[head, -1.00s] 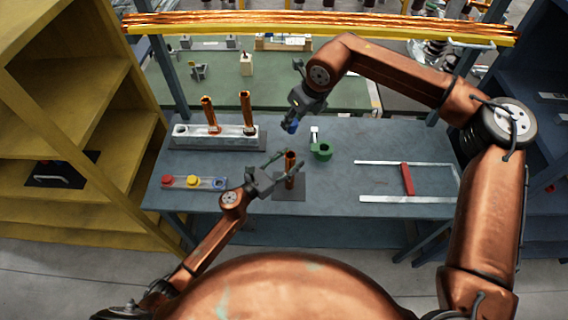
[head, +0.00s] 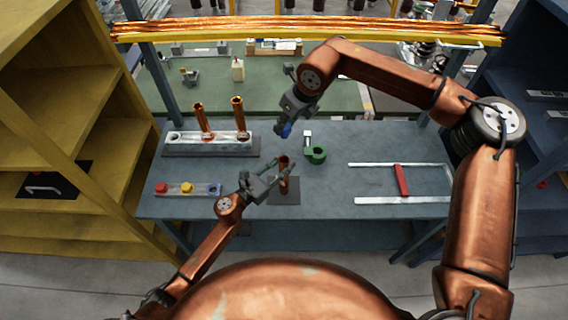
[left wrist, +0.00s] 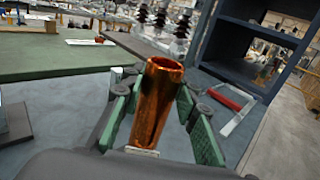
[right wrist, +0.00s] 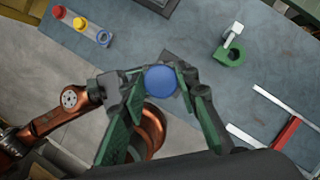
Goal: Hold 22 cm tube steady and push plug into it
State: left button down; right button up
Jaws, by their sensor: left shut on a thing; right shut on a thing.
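A copper tube (head: 283,172) stands upright on a dark square mat (head: 284,196) on the table. My left gripper (head: 275,178) is shut on the tube from the left. In the left wrist view the tube (left wrist: 158,100) sits between the two green-padded fingers, its open top upward. My right gripper (head: 286,124) is shut on a blue plug (head: 286,131) and holds it above the tube, apart from it. In the right wrist view the round face of the blue plug (right wrist: 161,80) shows between the fingers. The tube's top is hidden there.
A holder block (head: 210,145) with two copper tubes stands at the back left. A strip with a red, a yellow and a blue plug spot (head: 187,189) lies at the front left. A green clamp (head: 316,155) is right of the tube. A red-barred metal frame (head: 402,180) lies further right.

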aim_at(285, 136)
jog(key=shift+f, duration=0.1)
dwell(0.4)
jog(key=shift+w+a+f, duration=0.1)
jog(key=shift+f, duration=2.5)
jog(key=shift+f, duration=0.2)
jog(key=shift+f, duration=2.75)
jog(key=shift+f, duration=1.9)
jog(key=o, duration=1)
jog(key=v, duration=1.2)
